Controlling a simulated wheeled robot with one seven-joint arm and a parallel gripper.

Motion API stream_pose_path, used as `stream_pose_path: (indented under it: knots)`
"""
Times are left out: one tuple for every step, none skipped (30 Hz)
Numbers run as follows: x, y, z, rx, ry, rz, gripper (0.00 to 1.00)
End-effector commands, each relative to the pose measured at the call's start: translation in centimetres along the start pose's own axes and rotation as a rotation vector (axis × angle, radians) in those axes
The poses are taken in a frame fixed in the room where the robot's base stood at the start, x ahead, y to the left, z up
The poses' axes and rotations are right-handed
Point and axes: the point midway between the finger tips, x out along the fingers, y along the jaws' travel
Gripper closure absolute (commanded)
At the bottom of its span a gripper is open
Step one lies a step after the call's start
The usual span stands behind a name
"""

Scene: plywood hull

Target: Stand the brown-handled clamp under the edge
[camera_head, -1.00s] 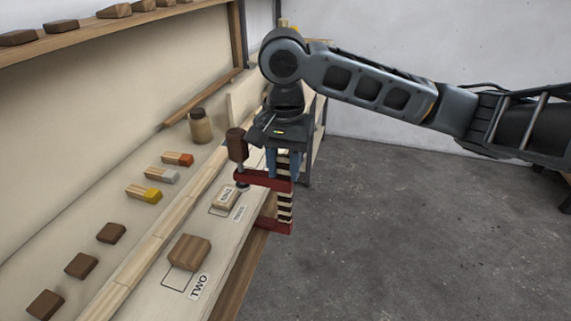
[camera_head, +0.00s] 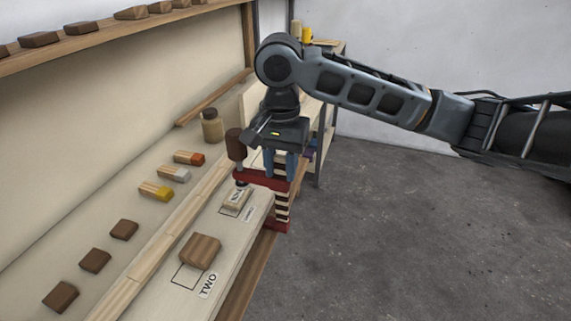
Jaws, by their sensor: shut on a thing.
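My gripper (camera_head: 280,166) points down and is shut on the brown-handled clamp (camera_head: 262,178). The clamp has a red frame, a striped bar and a brown handle (camera_head: 235,145) standing upright on its left. Its upper arm reaches left over the board's edge (camera_head: 257,229), with the screw pad over a small pale block (camera_head: 237,198). Its lower red jaw (camera_head: 275,225) is beside the edge, lower than the board's top; how far it reaches under is hidden. I cannot tell whether the pad touches the block.
A brown block (camera_head: 200,251) sits by the label TWO on the board. Several brown blocks and colour-tipped blocks (camera_head: 188,158) line the left, with a jar (camera_head: 212,126) behind. A shelf (camera_head: 90,40) runs above. The floor (camera_head: 400,240) at right is clear.

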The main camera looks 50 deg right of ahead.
Motion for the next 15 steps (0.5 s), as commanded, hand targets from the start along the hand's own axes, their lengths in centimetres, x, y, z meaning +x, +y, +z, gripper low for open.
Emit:
stream_pose_path:
  knots:
    - [-0.1,-0.2,0.0,0.0,0.0,-0.001,1.0]
    - [-0.1,-0.3,0.0,0.0,0.0,-0.001,1.0]
    - [-0.1,-0.5,0.0,0.0,0.0,-0.001,1.0]
    - [-0.1,-0.6,0.0,0.0,0.0,-0.001,1.0]
    - [-0.1,-0.7,0.0,0.0,0.0,-0.001,1.0]
    - [-0.1,-0.8,0.0,0.0,0.0,-0.001,1.0]
    - [-0.2,-0.9,0.0,0.0,0.0,-0.001,1.0]
    - [-0.2,-1.0,0.0,0.0,0.0,-0.002,1.0]
    - [-0.2,-1.2,0.0,0.0,0.0,-0.002,1.0]
    - [-0.2,-1.3,0.0,0.0,0.0,-0.002,1.0]
    - [-0.2,-1.4,0.0,0.0,0.0,-0.002,1.0]
    - [-0.2,-1.5,0.0,0.0,0.0,-0.002,1.0]
    - [-0.2,-1.6,0.0,0.0,0.0,-0.002,1.0]
    - [-0.2,-1.7,0.0,0.0,0.0,-0.001,1.0]
    - [-0.1,-1.8,0.0,0.0,0.0,-0.001,1.0]
